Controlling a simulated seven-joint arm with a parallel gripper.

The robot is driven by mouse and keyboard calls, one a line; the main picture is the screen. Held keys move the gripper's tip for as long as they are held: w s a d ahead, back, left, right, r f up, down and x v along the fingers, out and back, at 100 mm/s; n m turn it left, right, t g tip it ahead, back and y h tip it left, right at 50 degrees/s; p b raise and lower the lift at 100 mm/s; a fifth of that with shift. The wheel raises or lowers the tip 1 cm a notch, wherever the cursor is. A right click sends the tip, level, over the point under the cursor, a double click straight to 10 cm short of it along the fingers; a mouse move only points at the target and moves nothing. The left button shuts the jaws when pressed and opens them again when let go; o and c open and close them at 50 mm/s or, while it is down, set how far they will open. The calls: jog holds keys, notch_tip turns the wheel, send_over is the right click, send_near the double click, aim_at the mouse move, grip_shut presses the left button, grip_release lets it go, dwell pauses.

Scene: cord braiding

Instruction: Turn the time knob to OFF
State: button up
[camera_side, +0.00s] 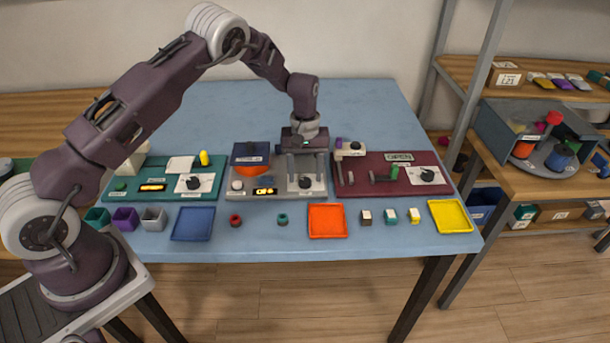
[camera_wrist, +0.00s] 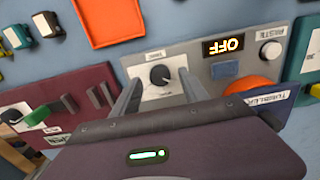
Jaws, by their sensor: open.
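The time knob (camera_wrist: 160,75) is a dark round knob on a white plate of the grey panel (camera_wrist: 204,62). In the side view the knob (camera_side: 305,183) sits at the panel's front right. The panel's lit display (camera_wrist: 223,46) reads OFF, upside down in the wrist view; it also shows in the side view (camera_side: 265,191). My gripper (camera_side: 305,176) points down over the panel, its two fingers apart and empty. In the wrist view the fingers stand to either side of the knob, with visible gaps. I cannot tell the fingertips' height against the knob.
A maroon panel (camera_side: 350,190) with green and dark levers stands right. A teal panel (camera_side: 122,190) with a yellow piece stands left. Trays in blue (camera_side: 193,223), orange (camera_side: 327,221) and yellow (camera_side: 451,216) lie in front, among small blocks. The back of the table is clear.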

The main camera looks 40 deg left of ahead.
notch_tip(320, 180, up, 6)
notch_tip(320, 180, up, 7)
dwell(0.7)
notch_tip(320, 180, up, 7)
send_over(305, 180)
jog(key=s+d, duration=0.1)
jog(key=s, duration=0.2)
jog(key=s+d+r+m+t, duration=0.2)
jog(key=s+r+m, duration=0.1)
jog(key=s+r, duration=0.7)
jog(key=s+d+m+t, duration=0.1)
jog(key=s+m, duration=0.2)
jog(key=s, duration=0.8)
jog(key=s+d+m+t, duration=0.1)
jog(key=s+m+t, duration=0.1)
jog(key=s, duration=0.9)
jog(key=shift+s+d+f+m+t, duration=0.2)
jog(key=shift+s+d+m+t, duration=0.1)
jog(key=shift+s+d+m, duration=0.15)
jog(key=shift+w, duration=0.1)
